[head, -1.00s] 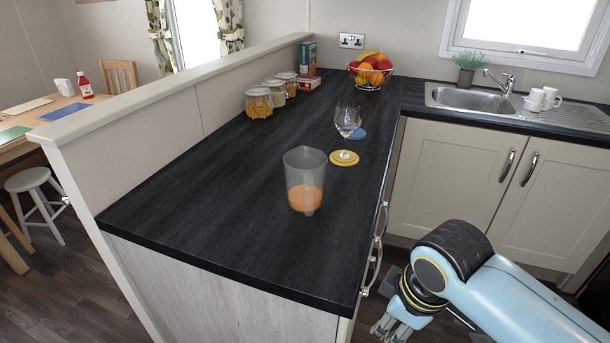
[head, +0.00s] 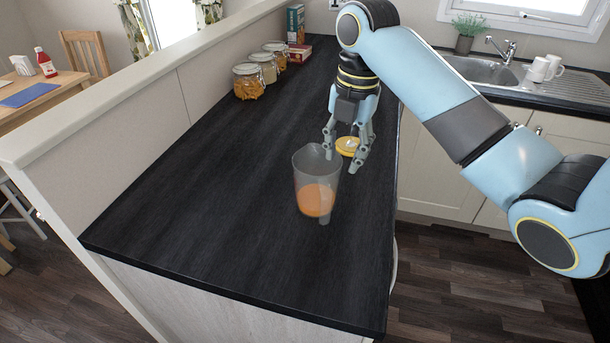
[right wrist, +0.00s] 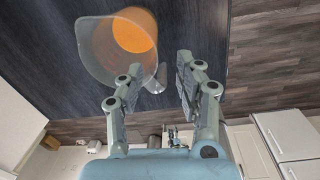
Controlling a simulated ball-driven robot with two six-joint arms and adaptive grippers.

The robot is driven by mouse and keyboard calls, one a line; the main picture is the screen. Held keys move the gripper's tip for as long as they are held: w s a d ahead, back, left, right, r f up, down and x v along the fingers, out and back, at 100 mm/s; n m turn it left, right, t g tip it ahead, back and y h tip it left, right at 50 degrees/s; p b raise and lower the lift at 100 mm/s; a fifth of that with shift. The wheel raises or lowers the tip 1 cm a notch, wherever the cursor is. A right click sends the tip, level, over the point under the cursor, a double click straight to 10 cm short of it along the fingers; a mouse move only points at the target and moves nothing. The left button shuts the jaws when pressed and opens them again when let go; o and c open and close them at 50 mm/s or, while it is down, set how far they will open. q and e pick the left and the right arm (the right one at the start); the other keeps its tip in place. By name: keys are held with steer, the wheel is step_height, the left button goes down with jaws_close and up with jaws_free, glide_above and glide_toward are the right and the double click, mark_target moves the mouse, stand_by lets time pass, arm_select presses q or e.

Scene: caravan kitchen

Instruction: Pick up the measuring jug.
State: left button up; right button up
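The measuring jug (head: 316,185) is clear, with orange liquid in its lower part. It stands on the dark worktop, right of the middle. My right gripper (head: 342,160) hangs at the jug's far right side, fingers pointing down, open and empty. In the right wrist view the jug (right wrist: 115,50) fills the upper left, and my open right gripper (right wrist: 160,68) has its fingers at the jug's right. A pale part of the jug, perhaps its handle, shows between the fingers; I cannot tell whether they touch it. My left gripper is out of view.
A yellow round item (head: 348,147) lies just behind the jug, close to the right gripper. Several jars (head: 249,82) stand along the low wall. Two white mugs (head: 545,68) stand by the sink. The worktop left and in front of the jug is clear.

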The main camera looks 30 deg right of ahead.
glide_above(335, 193)
step_height(335, 193, down, 5)
steer(key=shift+n, duration=0.3)
steer(key=f, duration=0.1)
steer(key=f+p, duration=0.1)
steer(key=f, duration=0.2)
steer(key=shift+w+d+p, duration=0.2)
steer(key=shift+w+p, duration=0.1)
steer(key=shift+w+f, duration=0.1)
steer(key=shift+f, duration=0.45)
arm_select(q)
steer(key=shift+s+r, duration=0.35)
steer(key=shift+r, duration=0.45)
arm_select(e)
jaws_close()
